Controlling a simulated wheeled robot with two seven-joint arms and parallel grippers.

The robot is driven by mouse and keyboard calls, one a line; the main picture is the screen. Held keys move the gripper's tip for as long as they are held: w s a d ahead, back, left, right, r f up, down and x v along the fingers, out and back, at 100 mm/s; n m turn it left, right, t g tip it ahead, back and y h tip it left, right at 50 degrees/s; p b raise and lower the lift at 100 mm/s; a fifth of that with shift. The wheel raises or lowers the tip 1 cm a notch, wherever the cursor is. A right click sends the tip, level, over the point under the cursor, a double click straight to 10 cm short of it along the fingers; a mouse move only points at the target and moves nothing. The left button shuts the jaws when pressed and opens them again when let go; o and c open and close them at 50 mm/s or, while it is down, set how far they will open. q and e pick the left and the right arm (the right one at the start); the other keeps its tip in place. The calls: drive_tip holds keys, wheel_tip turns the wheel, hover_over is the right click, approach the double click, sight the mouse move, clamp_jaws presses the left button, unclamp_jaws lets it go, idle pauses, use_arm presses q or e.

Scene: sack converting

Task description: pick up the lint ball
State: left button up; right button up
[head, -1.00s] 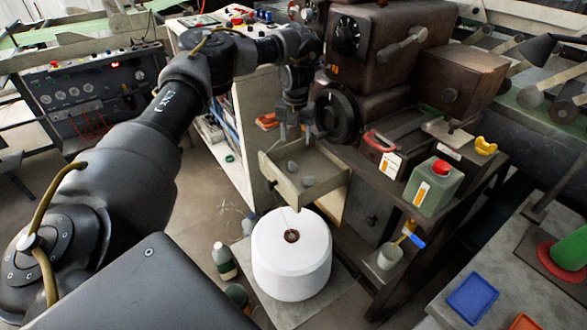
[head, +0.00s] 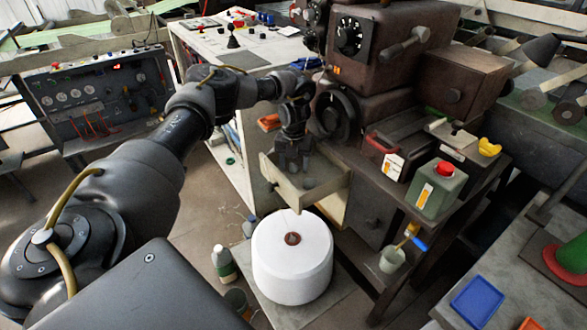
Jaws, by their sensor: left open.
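A grey lump that looks like a lint ball (head: 308,183) lies in the open drawer-like tray (head: 323,192) below the machine's handwheel. Another grey lump is hidden behind my gripper's fingers. My left gripper (head: 293,166) points down into the tray from above, fingers apart, at the back left of the visible lump. Whether its fingertips touch the hidden lump cannot be told. My right gripper is not in view.
A large white thread cone (head: 291,262) stands below the tray. The black handwheel (head: 335,115) is close to the right of my left wrist. A green can with a red cap (head: 435,190) stands on the bench at right. A white cabinet (head: 222,118) stands behind.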

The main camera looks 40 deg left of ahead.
use_arm(q)
drive_tip(key=c, duration=1.2)
